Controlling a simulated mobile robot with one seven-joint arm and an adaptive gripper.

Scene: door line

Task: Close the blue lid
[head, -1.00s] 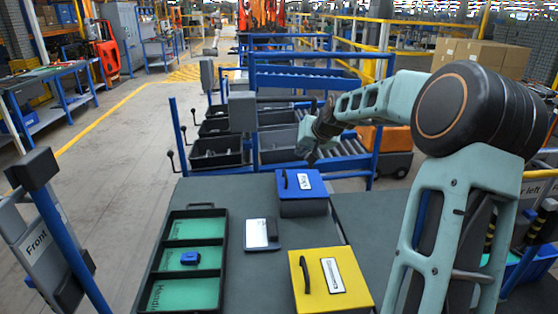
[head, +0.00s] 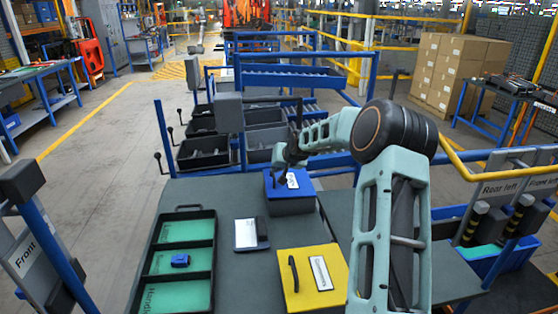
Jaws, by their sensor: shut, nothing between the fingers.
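My gripper (head: 282,180) is shut and empty, pointing down at the lid's left half, close to the handle. It partly covers the handle and label. I cannot tell whether the fingertips touch the lid.
A yellow-lidded box (head: 313,278) stands nearer on the table. A white and dark flat device (head: 251,234) lies left of it. A black tray (head: 183,262) with green compartments holds a small blue item (head: 180,260). Blue racks stand behind the table.

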